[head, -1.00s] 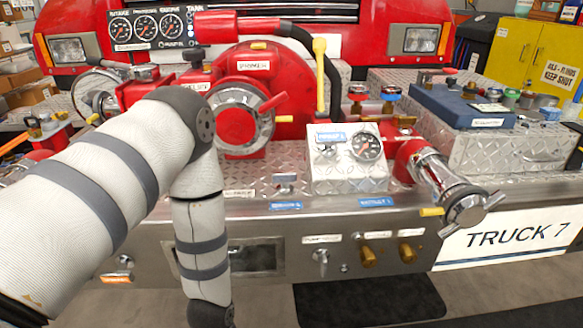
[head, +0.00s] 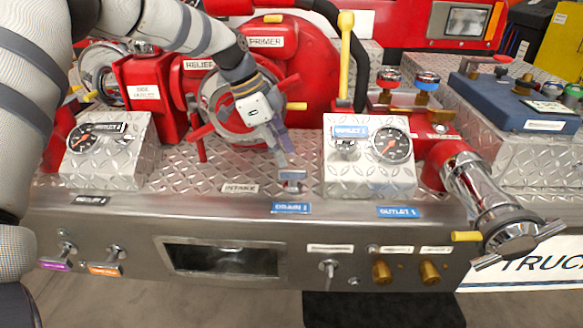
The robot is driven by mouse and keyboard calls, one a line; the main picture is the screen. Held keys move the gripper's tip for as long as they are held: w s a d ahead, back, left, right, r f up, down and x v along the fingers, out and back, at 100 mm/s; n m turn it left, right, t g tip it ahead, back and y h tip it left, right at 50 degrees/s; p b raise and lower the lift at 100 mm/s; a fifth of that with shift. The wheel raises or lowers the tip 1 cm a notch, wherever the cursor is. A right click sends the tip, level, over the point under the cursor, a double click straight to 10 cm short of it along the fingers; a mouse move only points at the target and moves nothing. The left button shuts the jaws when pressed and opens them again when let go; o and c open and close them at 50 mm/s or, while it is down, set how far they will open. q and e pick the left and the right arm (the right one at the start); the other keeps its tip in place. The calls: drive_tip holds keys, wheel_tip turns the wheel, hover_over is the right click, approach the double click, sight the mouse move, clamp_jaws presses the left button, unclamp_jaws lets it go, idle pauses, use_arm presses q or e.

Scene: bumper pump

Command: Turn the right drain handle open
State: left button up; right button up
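The right drain handle (head: 292,177) is a small metal T-shaped handle on the diamond-plate deck, just behind the blue drain label (head: 291,208). My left gripper (head: 282,162) reaches down from the upper left, in front of the red pump housing. Its fingertips are just above and slightly left of the handle. I cannot tell whether they touch it. The fingers overlap from this angle, so their opening is not clear. My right gripper is not in view.
A gauge box (head: 368,180) stands close to the right of the handle, and another gauge box (head: 108,150) is at the left. The red-and-chrome intake wheel (head: 222,112) is behind my gripper. A chrome outlet (head: 490,205) juts out at the right.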

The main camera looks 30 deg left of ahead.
sight(292, 170)
use_arm(q)
drive_tip(key=x, duration=0.5)
drive_tip(key=shift+c, duration=0.6)
clamp_jaws()
